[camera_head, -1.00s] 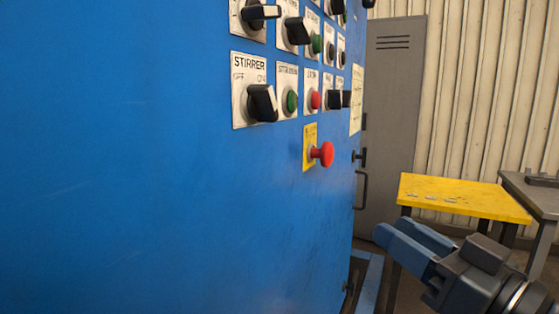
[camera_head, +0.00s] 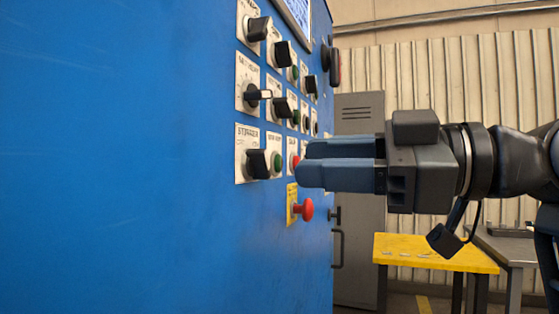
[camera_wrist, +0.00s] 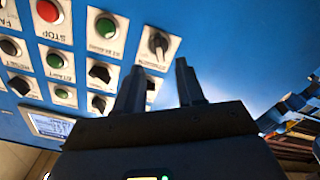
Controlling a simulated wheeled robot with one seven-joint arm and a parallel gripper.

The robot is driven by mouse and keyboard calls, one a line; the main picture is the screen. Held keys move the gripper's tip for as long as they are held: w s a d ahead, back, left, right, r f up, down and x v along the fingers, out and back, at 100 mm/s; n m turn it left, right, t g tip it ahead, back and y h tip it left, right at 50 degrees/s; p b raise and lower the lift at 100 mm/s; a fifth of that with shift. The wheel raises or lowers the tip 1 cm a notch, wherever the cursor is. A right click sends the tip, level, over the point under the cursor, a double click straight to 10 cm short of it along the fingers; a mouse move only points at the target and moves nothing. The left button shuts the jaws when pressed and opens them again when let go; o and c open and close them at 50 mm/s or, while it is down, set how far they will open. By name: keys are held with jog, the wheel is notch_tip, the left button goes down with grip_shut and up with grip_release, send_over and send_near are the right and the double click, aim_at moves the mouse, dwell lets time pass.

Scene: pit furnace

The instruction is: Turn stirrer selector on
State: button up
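The stirrer selector (camera_head: 257,163) is a black turn knob on a white plate, low on the left of the blue cabinet's control panel. It also shows in the wrist view (camera_wrist: 158,44), upside down, just beyond the fingertips. I cannot tell its on or off position for sure. My gripper (camera_head: 304,171) is level, pointing left along the panel, to the right of the selector and apart from it. In the wrist view my gripper (camera_wrist: 160,66) has its two dark fingers spread with nothing between them.
A green button (camera_head: 277,161) and a red button (camera_head: 294,162) sit right of the selector. A red mushroom button (camera_head: 304,209) sticks out below my gripper. More knobs fill the rows above. A yellow table (camera_head: 430,252) stands behind at right.

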aim_at(267, 162)
jog(key=shift+x, duration=2.65)
jog(key=shift+c, duration=0.4)
grip_shut()
